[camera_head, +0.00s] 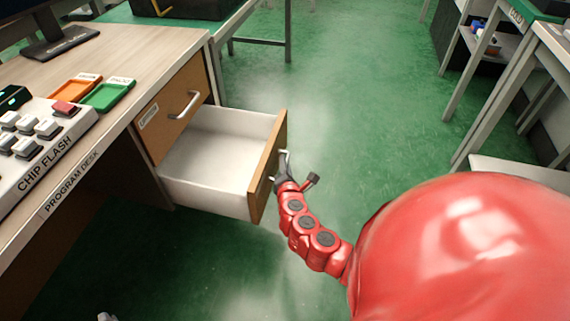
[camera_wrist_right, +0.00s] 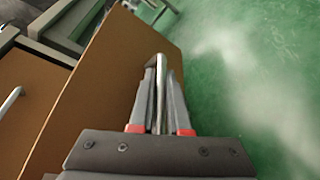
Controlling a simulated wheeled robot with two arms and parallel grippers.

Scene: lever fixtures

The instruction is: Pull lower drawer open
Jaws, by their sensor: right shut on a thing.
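The lower drawer (camera_head: 222,150) of the desk stands far out of the desk in the head view, its white inside empty. Its brown front panel shows in the right wrist view (camera_wrist_right: 95,90). My right gripper (camera_head: 281,172) is shut on the metal handle of the lower drawer (camera_head: 284,160). In the right wrist view the handle (camera_wrist_right: 159,85) runs between the two fingers of my right gripper (camera_wrist_right: 161,95). The upper drawer (camera_head: 175,108) is shut, with its own metal handle.
The program desk (camera_head: 120,55) bears a chip flash box (camera_head: 40,135), an orange tray (camera_head: 76,90), a green tray (camera_head: 107,95) and a monitor stand (camera_head: 60,40). Green floor (camera_head: 350,90) is open beyond the drawer. A shelf rack (camera_head: 490,60) stands at the right.

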